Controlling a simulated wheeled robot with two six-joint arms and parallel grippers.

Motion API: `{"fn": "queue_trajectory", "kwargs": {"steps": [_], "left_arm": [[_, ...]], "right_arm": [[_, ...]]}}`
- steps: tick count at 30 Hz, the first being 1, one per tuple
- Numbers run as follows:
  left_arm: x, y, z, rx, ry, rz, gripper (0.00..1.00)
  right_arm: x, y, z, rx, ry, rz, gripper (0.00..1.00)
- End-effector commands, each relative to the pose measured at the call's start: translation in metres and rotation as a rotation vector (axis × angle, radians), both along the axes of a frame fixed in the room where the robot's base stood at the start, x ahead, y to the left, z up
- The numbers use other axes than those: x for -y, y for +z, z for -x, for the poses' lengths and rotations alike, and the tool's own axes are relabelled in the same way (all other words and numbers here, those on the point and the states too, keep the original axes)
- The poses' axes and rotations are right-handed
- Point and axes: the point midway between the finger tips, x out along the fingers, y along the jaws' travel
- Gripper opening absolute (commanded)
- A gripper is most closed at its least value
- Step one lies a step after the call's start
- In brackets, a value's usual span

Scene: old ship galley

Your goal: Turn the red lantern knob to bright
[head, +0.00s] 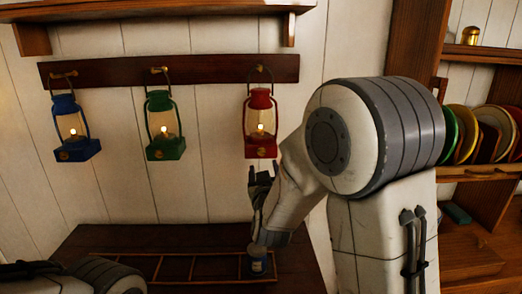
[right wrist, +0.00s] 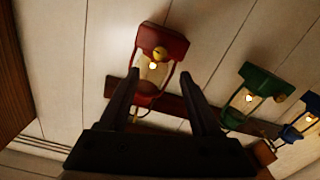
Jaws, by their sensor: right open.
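The red lantern (head: 261,124) hangs by its handle from a peg on the wall board, at the right end of the row, with a lit flame. In the right wrist view the red lantern (right wrist: 178,48) appears upside down, and its brass knob (right wrist: 160,53) shows on the red base. My right gripper (head: 262,178) is just below the red lantern, pointing up, open and empty. In the right wrist view its two fingers (right wrist: 160,75) spread apart on the near side of the lantern, with the knob between and beyond their tips. My left gripper is not clearly in view.
A green lantern (head: 164,126) and a blue lantern (head: 72,129) hang to the left on the same dark board (head: 205,72). A wooden shelf (head: 150,10) is above. A small jar (head: 257,262) stands on the dark counter below. Plates (head: 465,135) stand in a rack at right.

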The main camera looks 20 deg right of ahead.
Motion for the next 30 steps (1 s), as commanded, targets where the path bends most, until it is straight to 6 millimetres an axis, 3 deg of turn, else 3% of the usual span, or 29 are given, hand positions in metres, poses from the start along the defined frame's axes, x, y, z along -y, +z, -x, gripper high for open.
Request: {"fn": "queue_trajectory", "kwargs": {"steps": [16, 21, 29, 30], "left_arm": [[0.0, 0.039, 0.0, 0.0, 0.002, 0.0, 0.5], [0.0, 0.042, 0.0, 0.0, 0.002, 0.0, 0.5], [0.0, 0.042, 0.0, 0.0, 0.002, 0.0, 0.5], [0.0, 0.042, 0.0, 0.0, 0.002, 0.0, 0.5]], "right_arm": [[0.025, 0.003, -0.084, 0.001, -0.001, 0.0, 0.64], [0.028, 0.001, -0.096, 0.002, 0.0, 0.001, 0.64], [0.028, 0.0, -0.097, 0.002, 0.0, 0.001, 0.64], [0.028, 0.0, -0.097, 0.002, 0.0, 0.001, 0.6]]}}
